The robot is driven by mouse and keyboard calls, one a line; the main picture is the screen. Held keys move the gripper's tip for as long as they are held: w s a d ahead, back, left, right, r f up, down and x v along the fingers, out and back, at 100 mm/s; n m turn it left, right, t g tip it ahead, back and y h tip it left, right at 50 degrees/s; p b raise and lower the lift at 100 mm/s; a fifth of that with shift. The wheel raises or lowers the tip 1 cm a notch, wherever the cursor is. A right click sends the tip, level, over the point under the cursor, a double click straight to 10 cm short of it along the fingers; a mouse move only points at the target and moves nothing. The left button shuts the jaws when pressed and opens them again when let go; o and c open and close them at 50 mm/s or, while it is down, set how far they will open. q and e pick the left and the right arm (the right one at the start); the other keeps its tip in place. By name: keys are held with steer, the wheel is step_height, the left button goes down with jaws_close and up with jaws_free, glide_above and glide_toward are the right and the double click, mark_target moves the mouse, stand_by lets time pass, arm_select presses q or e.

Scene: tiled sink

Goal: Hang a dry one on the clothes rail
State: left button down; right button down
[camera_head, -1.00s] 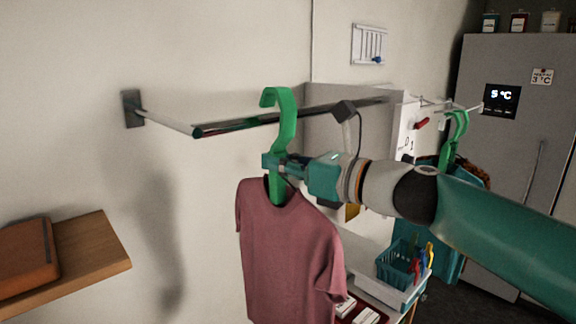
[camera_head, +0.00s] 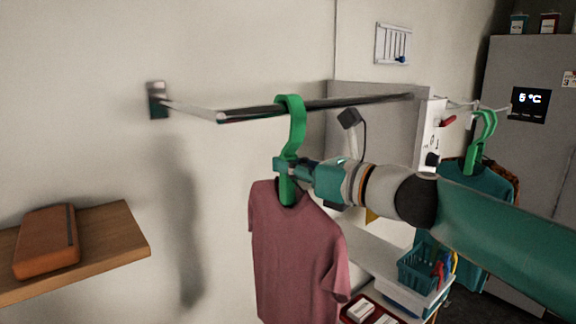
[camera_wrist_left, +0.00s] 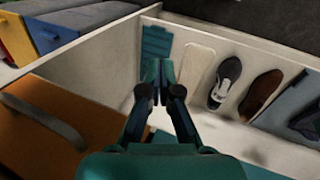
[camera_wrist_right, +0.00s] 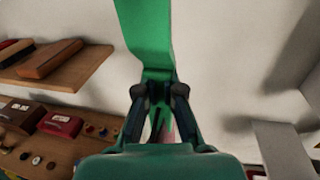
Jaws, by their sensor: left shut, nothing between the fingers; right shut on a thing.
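A dark metal clothes rail (camera_head: 350,102) runs out from a wall bracket in the head view. My right gripper (camera_head: 284,166) is shut on the neck of a green hanger (camera_head: 297,125). A dusty pink T-shirt (camera_head: 295,255) hangs from this hanger. The hanger's hook is at the rail and appears to reach over it; whether it bears on the rail I cannot tell. In the right wrist view the green hanger (camera_wrist_right: 150,40) rises from between the fingertips. My left gripper (camera_wrist_left: 158,85) is shut and empty, above a white-walled compartment with shoes.
More garments, one teal (camera_head: 462,195), hang on a green hanger (camera_head: 483,130) at the right. A wooden shelf (camera_head: 105,235) with an orange-brown case (camera_head: 45,240) is at the left. A teal basket (camera_head: 418,268) stands low at the right. A grey fridge (camera_head: 535,170) stands behind.

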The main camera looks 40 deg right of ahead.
steer(key=c, duration=1.2)
jaws_free()
steer(key=shift+c, duration=0.2)
steer(key=shift+s, duration=0.1)
steer(key=v, duration=1.2)
